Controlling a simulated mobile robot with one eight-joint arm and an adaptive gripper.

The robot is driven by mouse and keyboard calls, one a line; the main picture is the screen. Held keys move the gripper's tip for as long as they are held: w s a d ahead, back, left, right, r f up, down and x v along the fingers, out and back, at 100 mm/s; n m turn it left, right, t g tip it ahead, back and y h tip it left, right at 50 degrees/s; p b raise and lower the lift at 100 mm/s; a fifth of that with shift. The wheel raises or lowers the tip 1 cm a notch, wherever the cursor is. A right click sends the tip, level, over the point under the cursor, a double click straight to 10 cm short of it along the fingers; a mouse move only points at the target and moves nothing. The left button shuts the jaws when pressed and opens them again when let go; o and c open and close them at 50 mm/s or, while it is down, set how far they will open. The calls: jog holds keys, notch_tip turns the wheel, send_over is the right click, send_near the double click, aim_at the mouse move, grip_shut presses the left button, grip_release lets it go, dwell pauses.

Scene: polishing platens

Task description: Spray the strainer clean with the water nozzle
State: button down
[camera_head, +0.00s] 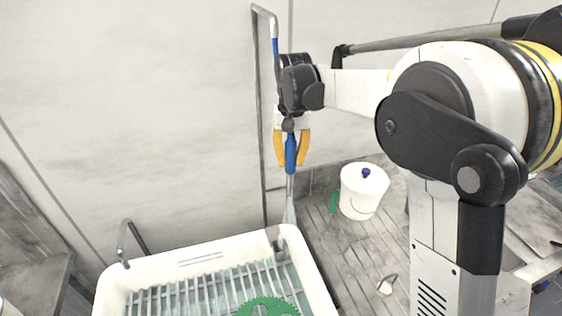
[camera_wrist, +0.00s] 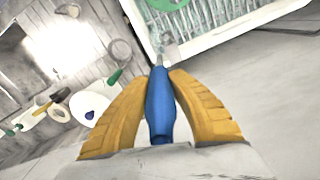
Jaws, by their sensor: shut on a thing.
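The water nozzle (camera_head: 291,150) has a blue grip and a thin metal tip pointing down. My gripper (camera_head: 291,163) is shut around its blue grip, with a yellow finger on each side. In the wrist view, the blue nozzle (camera_wrist: 160,105) sits between the fingers of my gripper (camera_wrist: 172,72). A pale, fan-shaped streak shows below the tip, just beyond the basin's corner; I cannot tell whether it is water.
A white basin (camera_head: 215,247) with a slatted rack stands at the lower left. A green disc (camera_head: 267,308) lies on the rack. A white lidded bucket (camera_head: 362,192) stands on the plank floor to the right. A metal pipe (camera_head: 257,90) runs up the wall behind the nozzle.

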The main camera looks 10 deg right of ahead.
jog(key=w+d, duration=0.2)
jog(key=d, duration=1)
jog(key=w+d, duration=0.2)
jog(key=d, duration=1)
jog(key=shift+w+p, duration=0.4)
jog(key=shift+p, duration=0.05)
